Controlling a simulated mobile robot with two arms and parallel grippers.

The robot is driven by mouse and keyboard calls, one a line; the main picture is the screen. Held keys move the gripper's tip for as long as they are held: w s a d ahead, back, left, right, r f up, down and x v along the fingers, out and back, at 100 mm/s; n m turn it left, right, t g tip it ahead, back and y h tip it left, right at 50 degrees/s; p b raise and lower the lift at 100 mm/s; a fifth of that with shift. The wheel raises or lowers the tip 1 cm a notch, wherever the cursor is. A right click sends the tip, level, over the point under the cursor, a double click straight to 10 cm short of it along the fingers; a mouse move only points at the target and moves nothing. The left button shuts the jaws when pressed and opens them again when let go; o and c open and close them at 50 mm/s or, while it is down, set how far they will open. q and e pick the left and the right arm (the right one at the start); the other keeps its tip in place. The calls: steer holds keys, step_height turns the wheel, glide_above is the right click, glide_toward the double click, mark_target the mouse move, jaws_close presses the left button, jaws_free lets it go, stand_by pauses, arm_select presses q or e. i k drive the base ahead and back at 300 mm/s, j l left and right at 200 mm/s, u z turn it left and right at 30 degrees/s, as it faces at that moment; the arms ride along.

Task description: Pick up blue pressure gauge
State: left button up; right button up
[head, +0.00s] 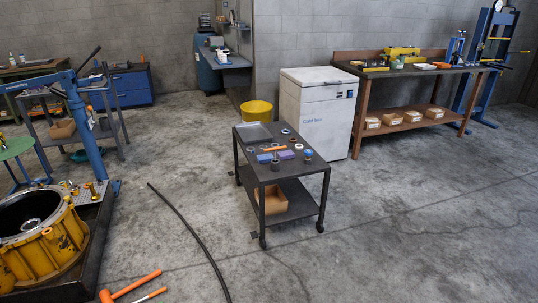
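No separate blue pressure gauge can be made out for certain. A round white-faced dial (498,6) sits at the top of the tall blue press frame (481,62) at the far right, cut by the picture's top edge. A small dark cart (246,164) stands mid-floor. On its top lie a blue block (265,157), a purple block (286,155), an orange piece (275,149) and several small rings and round parts, too small to tell exactly. Neither of my grippers is in view.
A yellow housing (45,255) sits in a dark tray at the left, with an orange mallet (132,285) near it. A black hose (190,228) lies across the floor. A white cold box (316,110) and workbench (358,115) stand behind the cart. The right floor is clear.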

mark_target(308, 152)
steer(key=i+j+z, duration=0.2)
steer(key=i, duration=0.15)
steer(key=i+z, duration=0.2)
steer(key=i, duration=0.2)
steer(key=z, duration=0.6)
steer(key=i+j+z, duration=0.2)
steer(key=j+z, duration=0.15)
steer(key=i+j+z, duration=0.15)
steer(key=j+z, duration=0.6)
steer(key=i+j, duration=0.05)
steer(key=j, duration=0.1)
